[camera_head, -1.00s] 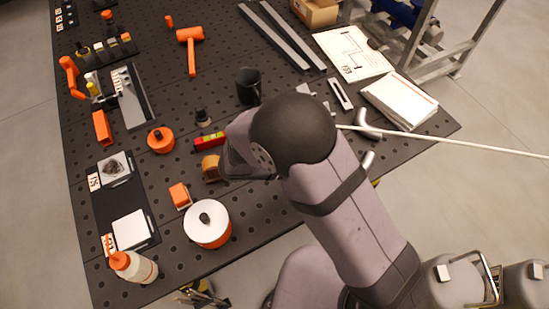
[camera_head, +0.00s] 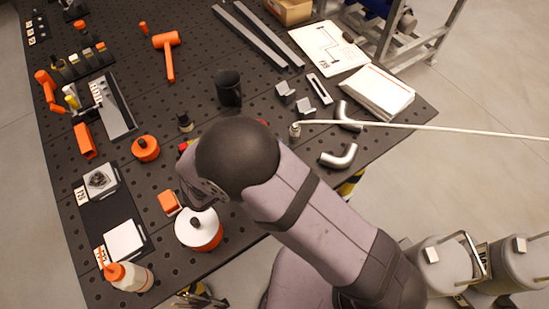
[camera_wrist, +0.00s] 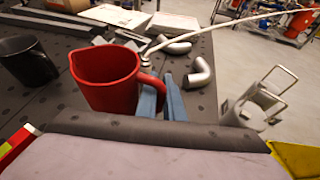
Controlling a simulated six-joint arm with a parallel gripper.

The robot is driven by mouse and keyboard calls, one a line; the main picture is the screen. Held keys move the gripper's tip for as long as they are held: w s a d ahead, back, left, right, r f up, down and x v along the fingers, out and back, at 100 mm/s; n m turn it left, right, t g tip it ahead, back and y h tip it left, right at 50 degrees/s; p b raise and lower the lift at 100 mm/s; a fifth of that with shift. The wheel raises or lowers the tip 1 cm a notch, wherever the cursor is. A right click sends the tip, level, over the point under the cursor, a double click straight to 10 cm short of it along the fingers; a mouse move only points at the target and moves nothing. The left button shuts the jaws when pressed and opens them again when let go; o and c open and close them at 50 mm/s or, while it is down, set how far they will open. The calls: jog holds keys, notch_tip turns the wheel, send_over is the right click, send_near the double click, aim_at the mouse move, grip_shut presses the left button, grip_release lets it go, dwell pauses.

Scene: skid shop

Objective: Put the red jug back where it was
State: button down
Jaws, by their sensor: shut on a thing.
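The red jug (camera_wrist: 105,82) stands out large in the wrist view, upright or nearly so, with its handle on the right. My gripper (camera_wrist: 163,98) has its blue fingers at that handle and is shut on it. Whether the jug's base touches the table is hidden by my wrist. In the head view my arm covers the gripper and nearly all of the jug; only a small red patch shows behind the arm.
A black mug (camera_head: 228,88) stands on the perforated black table (camera_head: 300,180), left of the jug in the wrist view. A white-topped orange canister (camera_head: 199,230) stands near the front edge.

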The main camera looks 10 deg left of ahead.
jog(key=shift+f, duration=1.15)
jog(key=shift+f, duration=0.1)
jog(key=shift+f+p, duration=0.85)
jog(key=shift+f, duration=1.1)
jog(key=shift+f, duration=0.1)
jog(key=c, duration=1.9)
grip_release()
jog(key=shift+o, duration=0.2)
jog(key=shift+s, duration=0.1)
jog(key=b+v, duration=0.5)
jog(key=v, duration=0.7)
